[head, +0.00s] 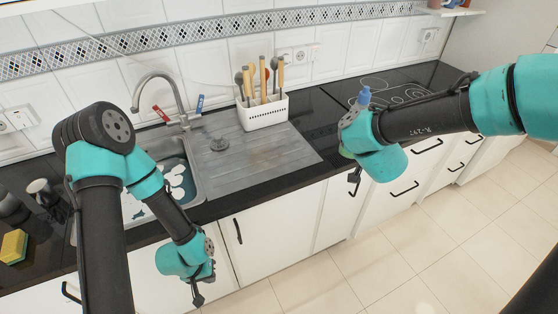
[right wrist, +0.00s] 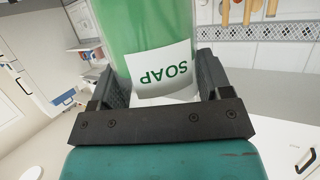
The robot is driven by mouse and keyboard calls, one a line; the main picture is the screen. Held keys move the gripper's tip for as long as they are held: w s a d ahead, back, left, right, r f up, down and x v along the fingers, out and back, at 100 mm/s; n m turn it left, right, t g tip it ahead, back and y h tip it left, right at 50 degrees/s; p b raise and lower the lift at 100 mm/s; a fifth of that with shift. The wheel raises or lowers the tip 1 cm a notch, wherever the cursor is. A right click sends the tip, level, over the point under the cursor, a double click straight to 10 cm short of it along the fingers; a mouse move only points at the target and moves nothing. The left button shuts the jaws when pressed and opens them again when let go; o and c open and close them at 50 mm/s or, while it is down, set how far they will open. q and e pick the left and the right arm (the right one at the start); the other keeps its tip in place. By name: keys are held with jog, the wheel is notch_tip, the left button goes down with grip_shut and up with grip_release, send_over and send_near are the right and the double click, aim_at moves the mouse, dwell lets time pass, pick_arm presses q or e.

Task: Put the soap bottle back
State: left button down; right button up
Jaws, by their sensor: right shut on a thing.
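The soap bottle (right wrist: 150,28) is green with a white label reading SOAP, which appears upside down in the right wrist view. My right gripper (right wrist: 160,82) is shut on it, one dark finger on each side. In the head view, a blue top (head: 365,97) shows above my right wrist, with a bit of green below. My right arm hides most of the bottle there. The bottle is held in front of the counter's edge, left of the hob. My left gripper (head: 198,292) hangs low in front of the cabinets, with nothing visible in it. Its finger opening is unclear.
The sink (head: 197,180) with its tap (head: 180,110) and grey drainboard (head: 250,155) is in the counter. A white utensil holder (head: 263,113) stands behind the drainboard. A yellow sponge (head: 14,246) lies far left. The hob (head: 385,90) looks clear.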

jog(key=shift+w+a+f, duration=0.1)
jog(key=shift+w+a, duration=0.15)
jog(key=shift+a, duration=0.05)
jog(key=a+f+m+g+h, duration=0.2)
jog(key=a+f+m+h, duration=0.2)
jog(key=a, duration=0.6)
jog(key=s+a+f+m+g+h, duration=0.1)
jog(key=a+f+m+h, duration=0.4)
jog(key=a, duration=0.5)
notch_tip(320, 180, down, 2)
jog(key=shift+s+a+f+g+h, duration=0.15)
jog(key=shift+s+g+h, duration=0.1)
jog(key=shift+g+h, duration=0.25)
jog(key=w+f, duration=0.1)
jog(key=w, duration=1.5)
jog(key=shift+f, duration=0.15)
jog(key=shift+f, duration=1.75)
jog(key=shift+f, duration=0.2)
